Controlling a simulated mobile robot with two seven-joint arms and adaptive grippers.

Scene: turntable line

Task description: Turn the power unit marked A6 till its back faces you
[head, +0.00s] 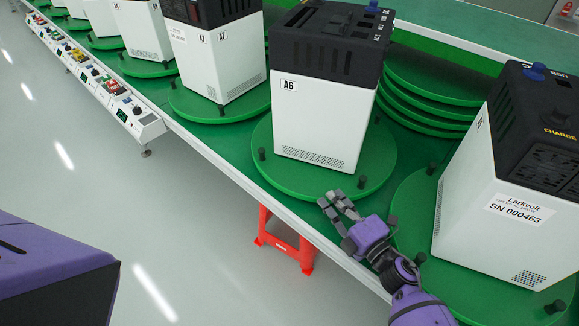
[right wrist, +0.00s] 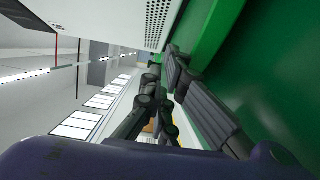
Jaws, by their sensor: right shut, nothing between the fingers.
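The power unit marked A6 (head: 320,125) is a white box with a black top and a blue knob at its far right corner. It stands upright on a round green turntable (head: 378,165) with black pegs. A plain white side with the A6 label and a low vent faces me; no sockets show on it. My right gripper (head: 333,200) is shut and empty at the turntable's near rim, close to a black peg (head: 362,182); I cannot tell if it touches. In the right wrist view its fingers (right wrist: 168,80) lie beside the green disc, near a white vented wall (right wrist: 155,22). My left gripper is out of view.
A unit labelled SN 000463 (head: 515,215) stands on another turntable (head: 410,195) close at the right. Unit A7 (head: 215,60) stands at the left, with more beyond. Stacked green discs (head: 430,95) lie behind. A red stool (head: 285,240) stands below the table edge.

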